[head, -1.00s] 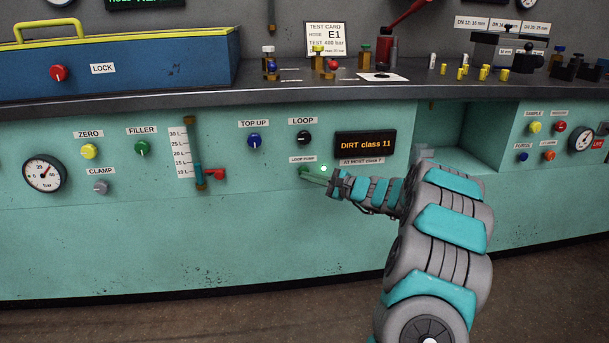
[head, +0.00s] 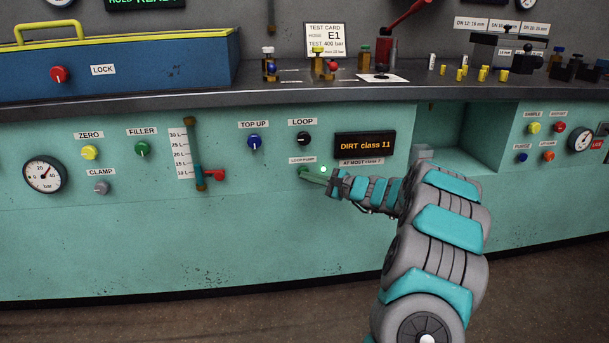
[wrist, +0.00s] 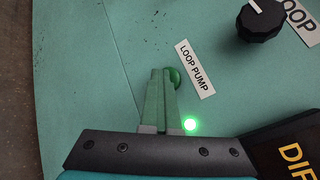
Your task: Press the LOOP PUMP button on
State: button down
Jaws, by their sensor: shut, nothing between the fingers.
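The green LOOP PUMP button (wrist: 174,78) shows in the wrist view beside its white label (wrist: 195,69), partly hidden behind my fingertips. My gripper (wrist: 162,76) is shut and empty, with its tips at the button; whether they touch it I cannot tell. A green lamp (wrist: 190,124) near the button is lit. In the head view my gripper (head: 304,172) reaches the panel just below the LOOP PUMP label (head: 302,160), and the lit lamp (head: 323,169) shows just right of it.
The black LOOP knob (head: 303,138) is above the label. The display (head: 365,145) to the right reads DIRT class 11. An open recess (head: 470,135) is farther right.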

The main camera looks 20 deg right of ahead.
jog(key=shift+d, duration=0.1)
dwell(0.7)
jog(key=s+a+b, duration=0.2)
jog(key=s+b, duration=0.1)
jog(key=s, duration=0.3)
dwell(0.3)
